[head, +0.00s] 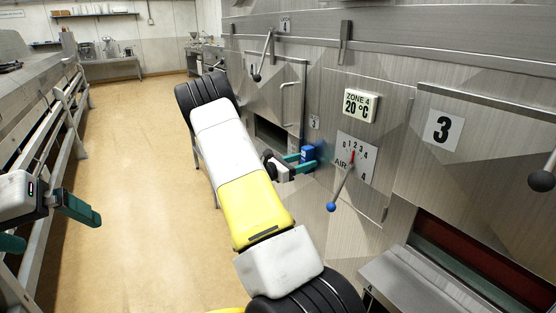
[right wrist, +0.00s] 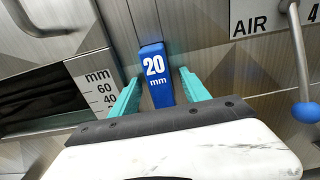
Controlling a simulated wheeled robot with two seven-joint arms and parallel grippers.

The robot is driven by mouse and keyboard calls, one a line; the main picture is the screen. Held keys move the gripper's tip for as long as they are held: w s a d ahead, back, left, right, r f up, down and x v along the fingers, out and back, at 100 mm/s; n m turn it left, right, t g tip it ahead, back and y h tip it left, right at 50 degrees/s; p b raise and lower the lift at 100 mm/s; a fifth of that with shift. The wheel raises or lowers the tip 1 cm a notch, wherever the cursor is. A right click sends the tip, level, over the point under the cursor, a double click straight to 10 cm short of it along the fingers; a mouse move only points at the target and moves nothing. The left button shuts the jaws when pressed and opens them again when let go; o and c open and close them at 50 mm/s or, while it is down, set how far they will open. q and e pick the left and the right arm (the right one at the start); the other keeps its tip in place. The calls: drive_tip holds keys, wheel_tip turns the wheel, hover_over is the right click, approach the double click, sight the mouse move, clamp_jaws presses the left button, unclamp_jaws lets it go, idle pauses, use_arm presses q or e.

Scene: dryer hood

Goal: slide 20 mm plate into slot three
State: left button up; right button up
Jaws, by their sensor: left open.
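The blue plate marked "20 mm" (right wrist: 154,75) stands against the metal front in the right wrist view. In the head view it is a small blue piece (head: 308,153) below a small "3" label (head: 314,122). My right gripper (right wrist: 160,82) has its two teal fingers on either side of the plate, open. A gap shows between the plate and the right finger; the left finger is close to the plate's edge. It also shows in the head view (head: 303,162). The plate's lower part is hidden behind the gripper body. My left gripper (head: 57,230) is open and empty at the left.
A dark opening (right wrist: 45,90) with a mm scale (right wrist: 102,92) lies left of the plate. An air lever with a blue ball (head: 332,206) hangs to the right. Railing (head: 60,130) runs along the left; floor between is clear.

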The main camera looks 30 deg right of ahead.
drive_tip(key=a, duration=0.7)
drive_tip(key=shift+s+a, duration=0.3)
drive_tip(key=shift+a, duration=0.1)
drive_tip(key=s+a+r+m+g+y, duration=0.2)
drive_tip(key=s+a+m+y, duration=0.1)
drive_tip(key=s+m+y, duration=0.3)
drive_tip(key=s+a+r+m+g+y, duration=0.1)
drive_tip(key=s+a+r+m+y, duration=0.2)
drive_tip(key=s, duration=0.5)
drive_tip(key=s+a+r+m+t+y, duration=0.4)
drive_tip(key=s+a+r+y, duration=0.1)
drive_tip(key=a, duration=0.5)
drive_tip(key=s+a+r+m+t+y, duration=0.4)
drive_tip(key=s+a+r+m+y, duration=0.1)
drive_tip(key=a, duration=0.6)
wheel_tip(320, 180, up, 2)
drive_tip(key=shift+s+y, duration=0.6)
drive_tip(key=shift+s, duration=0.45)
